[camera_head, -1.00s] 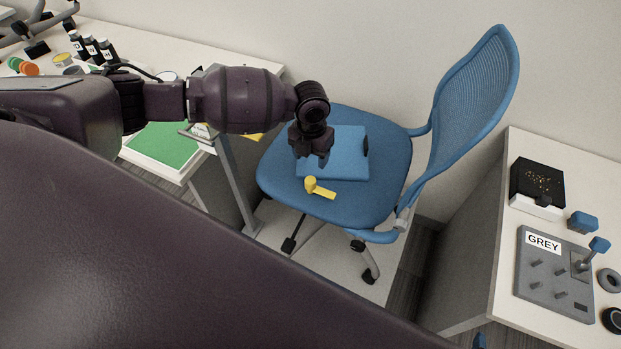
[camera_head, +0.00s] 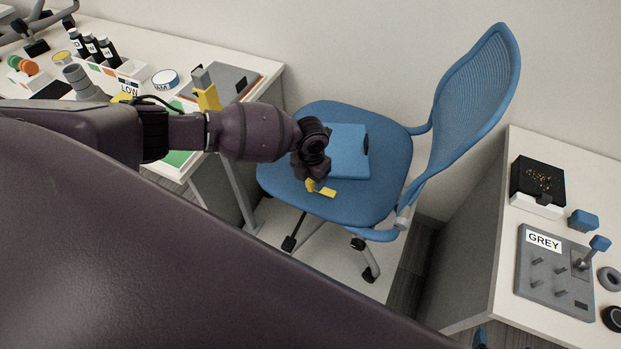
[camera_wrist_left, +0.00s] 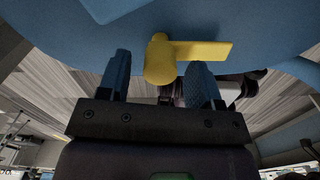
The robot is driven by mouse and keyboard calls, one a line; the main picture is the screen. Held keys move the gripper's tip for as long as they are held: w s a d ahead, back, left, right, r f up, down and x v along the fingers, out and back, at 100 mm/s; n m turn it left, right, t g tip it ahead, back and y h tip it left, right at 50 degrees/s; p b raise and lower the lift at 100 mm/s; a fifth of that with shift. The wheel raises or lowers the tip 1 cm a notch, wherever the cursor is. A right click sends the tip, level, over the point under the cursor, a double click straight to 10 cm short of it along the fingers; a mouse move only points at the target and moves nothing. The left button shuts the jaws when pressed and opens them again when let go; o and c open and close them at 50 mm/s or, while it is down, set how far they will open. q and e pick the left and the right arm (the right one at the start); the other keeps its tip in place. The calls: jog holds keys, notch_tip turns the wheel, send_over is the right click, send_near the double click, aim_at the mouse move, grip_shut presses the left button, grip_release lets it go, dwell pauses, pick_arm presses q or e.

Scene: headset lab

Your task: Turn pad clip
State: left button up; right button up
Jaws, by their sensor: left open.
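The yellow pad clip (camera_head: 325,190) has a round knob and a flat lever. It sits at the front edge of the blue chair seat (camera_head: 285,165), by a blue pad (camera_head: 347,153). In the left wrist view the clip's knob (camera_wrist_left: 160,62) lies between my finger tips and its lever points right. My left gripper (camera_head: 312,178) is open just over the clip and hides part of the knob in the head view. In the wrist view the left gripper (camera_wrist_left: 160,85) has a finger on each side of the knob, with gaps showing. My right gripper is not in view.
The chair's backrest (camera_head: 475,115) rises at right. A desk with bottles, a jar and a yellow-and-grey holder (camera_head: 206,92) stands at left. A right-hand desk bears a grey panel (camera_head: 553,275) labelled GREY and a black box (camera_head: 538,181).

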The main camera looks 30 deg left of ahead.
pick_arm(q)
jog(key=shift+f, duration=0.4)
grip_shut()
jog(key=shift+d, duration=0.1)
